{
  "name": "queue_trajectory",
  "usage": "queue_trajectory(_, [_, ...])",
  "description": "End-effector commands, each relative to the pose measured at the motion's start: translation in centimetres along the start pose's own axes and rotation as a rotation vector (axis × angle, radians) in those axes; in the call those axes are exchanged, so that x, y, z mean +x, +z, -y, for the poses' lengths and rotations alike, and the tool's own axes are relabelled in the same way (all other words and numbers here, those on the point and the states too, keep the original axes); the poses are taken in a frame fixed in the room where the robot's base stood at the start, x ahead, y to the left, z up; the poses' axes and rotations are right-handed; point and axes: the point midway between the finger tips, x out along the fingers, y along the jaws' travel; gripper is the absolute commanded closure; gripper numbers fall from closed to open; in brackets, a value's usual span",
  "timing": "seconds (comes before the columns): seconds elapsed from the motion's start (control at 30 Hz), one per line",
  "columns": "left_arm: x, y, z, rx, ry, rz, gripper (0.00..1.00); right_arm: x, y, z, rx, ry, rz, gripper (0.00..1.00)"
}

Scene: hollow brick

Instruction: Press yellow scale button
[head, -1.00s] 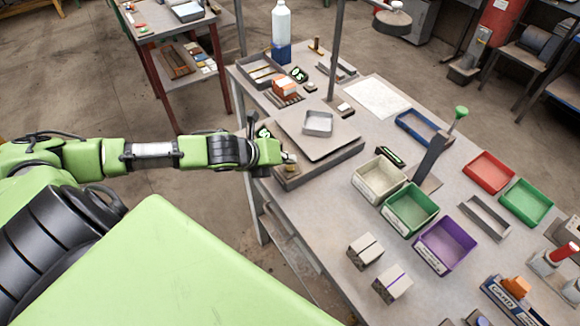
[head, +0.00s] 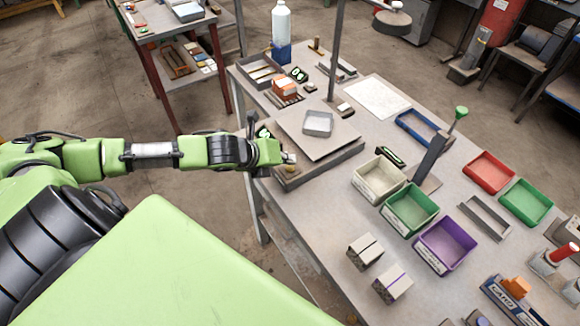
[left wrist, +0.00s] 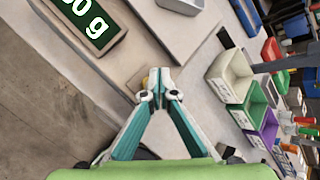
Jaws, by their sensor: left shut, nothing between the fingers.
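The scale (head: 322,165) stands at the near left edge of the workbench, with a flat plate (head: 300,136) and a small grey tray (head: 318,124) on top. Its dark display (left wrist: 88,18) reads "0 g" at the visible end in the left wrist view; the rest is cut off. The yellow button (head: 291,169) is at the scale's near corner. It shows only partly in the left wrist view (left wrist: 147,79), behind my fingertips. My left gripper (left wrist: 153,94) is shut and empty, with its tips at the button. I cannot tell whether they touch it. My right gripper is not in view.
White (head: 380,179), green (head: 411,208) and purple (head: 446,243) bins stand right of the scale. Two small boxes (head: 365,251) lie nearer. A thin post (head: 336,50) rises behind the scale. A bottle (head: 281,30) stands at the far left.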

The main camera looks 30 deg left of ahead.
Motion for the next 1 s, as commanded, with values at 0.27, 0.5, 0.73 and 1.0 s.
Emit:
queue_trajectory(0.27, [0.53,-0.43,-0.4,-0.001,0.001,-0.001,1.0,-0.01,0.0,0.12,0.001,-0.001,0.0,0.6])
queue_trajectory(0.5, [0.57,-0.44,-0.42,0.0,0.0,0.0,1.0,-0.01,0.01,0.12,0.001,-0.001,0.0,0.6])
queue_trajectory(0.73, [0.64,-0.48,-0.46,0.0,0.0,0.0,1.0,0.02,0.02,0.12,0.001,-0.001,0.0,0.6])
queue_trajectory(1.0, [0.86,-0.63,-0.63,0.0,0.0,0.0,1.0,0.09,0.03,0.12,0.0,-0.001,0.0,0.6])
